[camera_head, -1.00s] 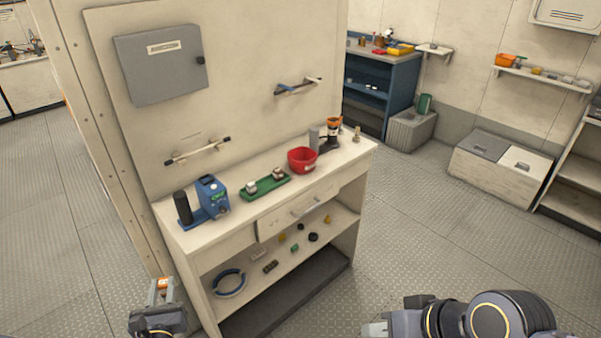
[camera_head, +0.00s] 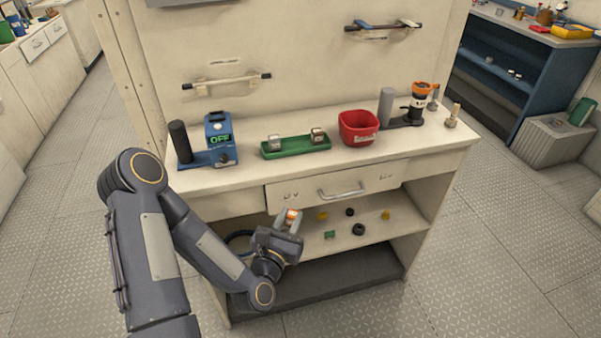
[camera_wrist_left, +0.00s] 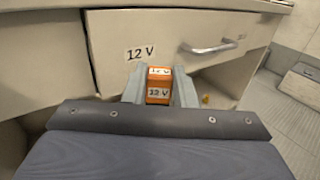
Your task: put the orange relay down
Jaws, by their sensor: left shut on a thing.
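My left gripper (camera_head: 288,221) is shut on the relay (camera_head: 292,214) in front of the bench, just below the closed drawer (camera_head: 350,184) and at the opening above the lower shelf. In the left wrist view the gripper (camera_wrist_left: 159,88) points at the drawer front, near its 12 V marking. My right gripper is not in view.
The shelf (camera_head: 322,246) holds several small yellow, black and green parts. A blue ring is partly hidden behind my left arm. On the bench top stand a blue device reading OFF (camera_head: 219,140), a green tray (camera_head: 295,152) and a red bin (camera_head: 357,128).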

